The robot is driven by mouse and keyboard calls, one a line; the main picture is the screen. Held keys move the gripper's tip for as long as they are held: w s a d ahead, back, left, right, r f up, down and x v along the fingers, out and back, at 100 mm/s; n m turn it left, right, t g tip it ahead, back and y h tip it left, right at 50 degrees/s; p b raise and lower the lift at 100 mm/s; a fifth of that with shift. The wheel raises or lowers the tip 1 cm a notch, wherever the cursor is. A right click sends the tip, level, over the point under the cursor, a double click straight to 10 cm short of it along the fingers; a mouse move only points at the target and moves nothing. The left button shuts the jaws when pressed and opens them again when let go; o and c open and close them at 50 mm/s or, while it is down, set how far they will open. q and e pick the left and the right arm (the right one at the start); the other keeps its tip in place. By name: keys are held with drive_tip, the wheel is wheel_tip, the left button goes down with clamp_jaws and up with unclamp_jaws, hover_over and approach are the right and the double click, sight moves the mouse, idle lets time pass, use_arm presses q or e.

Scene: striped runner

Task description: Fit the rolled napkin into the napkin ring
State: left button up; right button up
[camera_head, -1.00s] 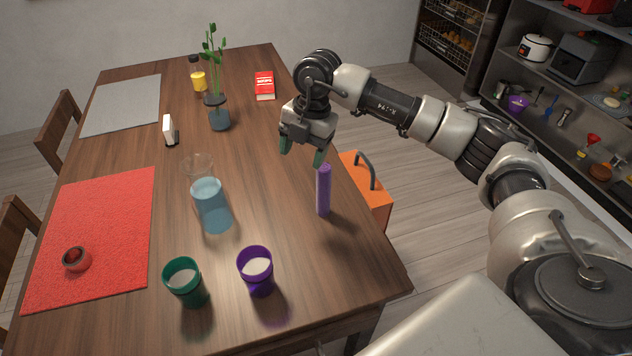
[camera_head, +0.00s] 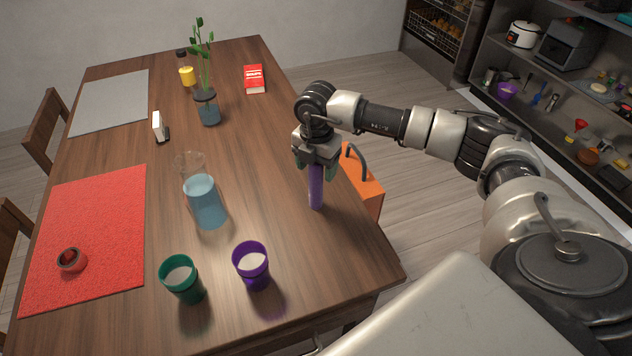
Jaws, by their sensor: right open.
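The rolled napkin (camera_head: 315,192) is a purple upright cylinder standing on the wooden table near its right edge. My right gripper (camera_head: 316,168) is open and pointed down over the napkin's top, with a finger on each side of it. I cannot tell whether the fingers touch it. My left gripper is not in view.
A glass pitcher of bluish liquid (camera_head: 204,200) stands mid-table. A green cup (camera_head: 182,279) and a purple cup (camera_head: 252,266) stand at the near side. An orange chair (camera_head: 362,186) is beside the table.

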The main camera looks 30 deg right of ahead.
drive_tip(key=shift+f, duration=0.3)
drive_tip(key=c, duration=1.2)
drive_tip(key=shift+r, duration=0.15)
